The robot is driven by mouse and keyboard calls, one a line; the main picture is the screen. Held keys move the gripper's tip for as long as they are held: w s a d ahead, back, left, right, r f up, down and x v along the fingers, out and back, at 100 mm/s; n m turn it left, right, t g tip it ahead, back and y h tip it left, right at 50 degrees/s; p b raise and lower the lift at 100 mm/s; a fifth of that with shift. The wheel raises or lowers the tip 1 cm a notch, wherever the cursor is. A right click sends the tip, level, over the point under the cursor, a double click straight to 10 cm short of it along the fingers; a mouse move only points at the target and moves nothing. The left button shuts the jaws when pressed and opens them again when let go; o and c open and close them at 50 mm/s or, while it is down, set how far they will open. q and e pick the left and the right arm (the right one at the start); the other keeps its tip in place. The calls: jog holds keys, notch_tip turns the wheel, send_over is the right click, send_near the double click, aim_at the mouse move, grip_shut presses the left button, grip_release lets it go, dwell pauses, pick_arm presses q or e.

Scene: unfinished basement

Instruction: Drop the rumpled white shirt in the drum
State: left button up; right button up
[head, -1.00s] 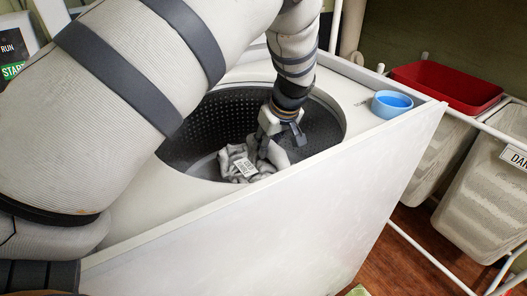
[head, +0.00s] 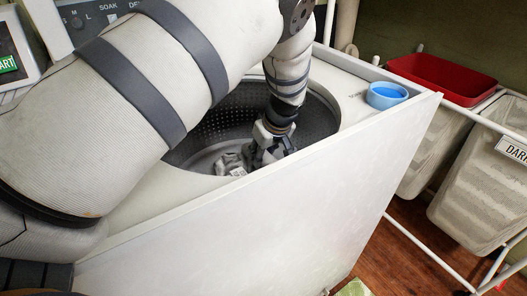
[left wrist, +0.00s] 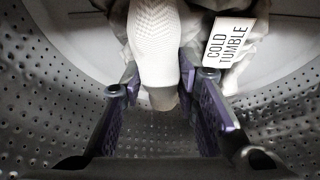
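The rumpled white shirt (head: 227,162) lies low inside the washer's dark perforated drum (head: 213,127). In the left wrist view, pale rumpled cloth (left wrist: 262,48) carries a white tag reading "COLD TUMBLE". My left gripper (head: 268,152) points down inside the drum, just right of the visible shirt. In the left wrist view, its two fingers (left wrist: 160,85) stand apart, with a white textured piece (left wrist: 155,45) beyond and between them. Gaps show on both sides of that piece near its end. I cannot tell whether it is part of the shirt. My right gripper is not in view.
The white washer top (head: 335,85) surrounds the drum opening, close to my left arm. A blue cup (head: 386,96) stands on its right corner. A red bin (head: 442,78) and pale hampers (head: 475,195) in a white frame stand to the right.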

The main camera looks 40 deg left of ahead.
pick_arm(q)
jog(key=o, duration=0.4)
jog(key=shift+o, duration=0.2)
jog(key=p+v, duration=0.1)
jog(key=v, duration=1.2)
jog(key=shift+r+p, duration=0.15)
jog(key=shift+p, duration=0.25)
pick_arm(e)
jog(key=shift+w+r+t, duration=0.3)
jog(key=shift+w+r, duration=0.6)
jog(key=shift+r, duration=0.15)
pick_arm(q)
jog(key=shift+a, duration=0.15)
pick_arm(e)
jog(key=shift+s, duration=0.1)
